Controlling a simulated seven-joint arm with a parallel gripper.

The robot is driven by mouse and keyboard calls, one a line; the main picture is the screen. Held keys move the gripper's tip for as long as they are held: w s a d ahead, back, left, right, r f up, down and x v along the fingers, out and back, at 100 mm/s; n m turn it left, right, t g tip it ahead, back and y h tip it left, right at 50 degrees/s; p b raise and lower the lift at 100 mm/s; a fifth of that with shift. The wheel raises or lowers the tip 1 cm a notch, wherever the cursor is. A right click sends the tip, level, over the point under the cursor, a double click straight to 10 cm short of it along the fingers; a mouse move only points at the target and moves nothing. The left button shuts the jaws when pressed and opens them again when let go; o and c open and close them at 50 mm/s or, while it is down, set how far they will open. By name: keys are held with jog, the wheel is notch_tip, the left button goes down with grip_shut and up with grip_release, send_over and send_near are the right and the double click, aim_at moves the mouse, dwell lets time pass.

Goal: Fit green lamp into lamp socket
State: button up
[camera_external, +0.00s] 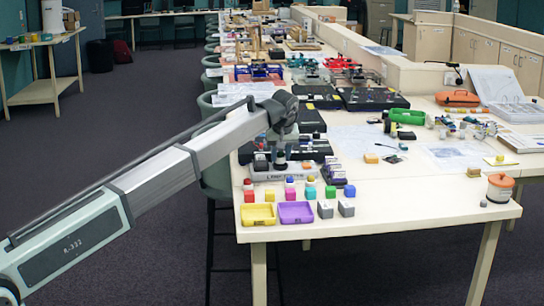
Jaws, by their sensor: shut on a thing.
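My gripper (281,155) is at the near end of the long table, just above a low grey and black device with lettering on its front (284,175). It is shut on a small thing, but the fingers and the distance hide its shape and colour. I cannot make out a green lamp for certain. The lamp socket is not clear either; the device below my gripper has dark blocks on top, and my gripper covers part of it. Small parts with coloured tops, one red (290,182) and one yellow (310,181), stand in front of the device.
An orange-lidded pot (500,188) stands at right. The front right tabletop (425,205) is clear.

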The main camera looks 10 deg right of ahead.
jog(key=shift+f, duration=0.5)
dwell(0.4)
jog(key=o, duration=0.9)
jog(key=shift+c, duration=1.1)
jog(key=shift+o, duration=0.8)
jog(key=shift+r, duration=0.15)
jog(key=shift+o, duration=0.9)
jog(key=shift+r, duration=3.4)
